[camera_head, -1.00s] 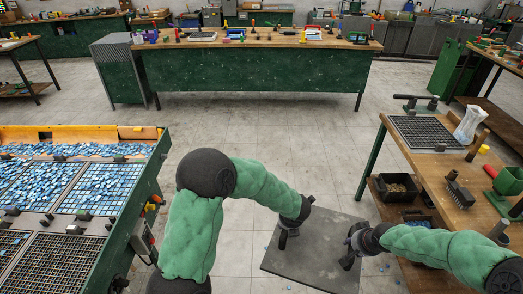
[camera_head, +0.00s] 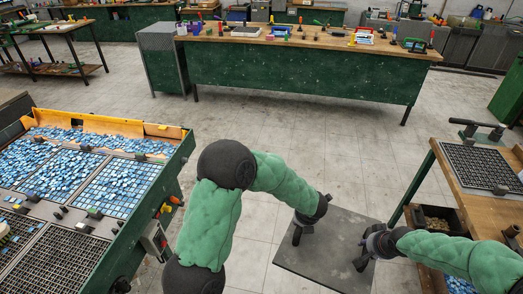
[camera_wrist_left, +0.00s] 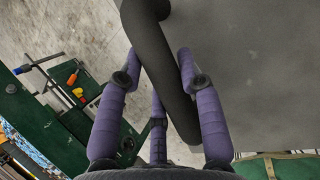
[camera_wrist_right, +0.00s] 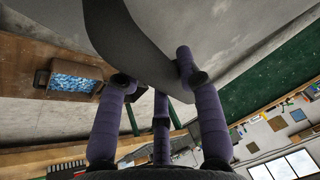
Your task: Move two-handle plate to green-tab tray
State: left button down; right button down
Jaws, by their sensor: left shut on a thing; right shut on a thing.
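The two-handle plate (camera_head: 325,258) is a flat grey square, held level above the floor in front of me. My left gripper (camera_head: 297,236) is shut on one handle; the left wrist view shows its purple fingers around a dark bar (camera_wrist_left: 158,62). My right gripper (camera_head: 362,262) is shut on the other handle, a curved grey bar (camera_wrist_right: 135,40) in the right wrist view. On the left bench, a tray filled with blue tiles (camera_head: 120,185) has a tab that looks green (camera_head: 95,212) at its near edge.
The green-sided left bench (camera_head: 135,245) holds several trays and a heap of loose blue tiles (camera_head: 70,130). A wooden table (camera_head: 465,195) with a dark grid plate (camera_head: 483,166) stands at right. A long workbench (camera_head: 300,75) is at the back. Open floor lies between.

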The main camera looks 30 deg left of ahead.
aim_at(120, 184)
jog(key=i, duration=1.65)
jog(key=i+u, duration=0.2)
jog(key=i, duration=0.4)
jog(key=u, duration=3.25)
jog(key=i, duration=0.15)
